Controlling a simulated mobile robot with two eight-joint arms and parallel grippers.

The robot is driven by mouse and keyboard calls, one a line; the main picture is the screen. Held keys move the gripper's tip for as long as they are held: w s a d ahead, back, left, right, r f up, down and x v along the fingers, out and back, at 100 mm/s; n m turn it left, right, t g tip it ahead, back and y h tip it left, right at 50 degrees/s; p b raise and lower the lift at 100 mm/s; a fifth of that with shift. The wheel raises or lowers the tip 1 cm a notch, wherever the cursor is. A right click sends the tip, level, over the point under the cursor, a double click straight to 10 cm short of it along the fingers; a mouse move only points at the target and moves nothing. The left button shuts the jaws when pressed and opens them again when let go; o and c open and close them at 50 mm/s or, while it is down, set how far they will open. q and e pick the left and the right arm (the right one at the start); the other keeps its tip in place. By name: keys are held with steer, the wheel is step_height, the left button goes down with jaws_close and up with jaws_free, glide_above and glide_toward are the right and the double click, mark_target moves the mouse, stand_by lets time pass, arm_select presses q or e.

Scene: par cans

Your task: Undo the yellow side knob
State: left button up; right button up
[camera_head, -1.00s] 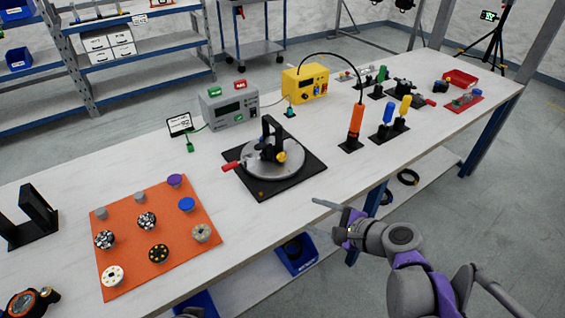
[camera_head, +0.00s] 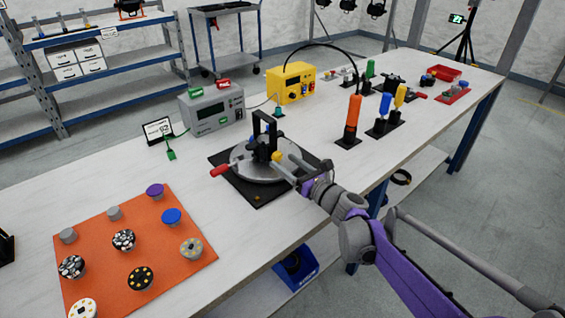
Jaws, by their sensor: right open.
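The yellow side knob (camera_head: 277,157) sits on the right side of a black clamp frame (camera_head: 262,130) that stands on a round grey metal plate (camera_head: 243,168). The plate rests on a black square base (camera_head: 262,199) on the workbench. My right gripper (camera_head: 287,167) comes in from the right and is open. Its fingers are close to the knob, one on its far side and one on its near side. I cannot tell whether they touch it. My left gripper is not in view.
A red-tipped handle (camera_head: 221,170) sticks out left of the fixture. An orange mat (camera_head: 205,254) with several round knobs lies at front left. A grey meter (camera_head: 212,109) and a yellow power box (camera_head: 291,84) stand behind. An orange tool (camera_head: 352,116) stands upright at right.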

steer(key=shift+x, duration=1.05)
steer(key=shift+s, duration=0.1)
jaws_close()
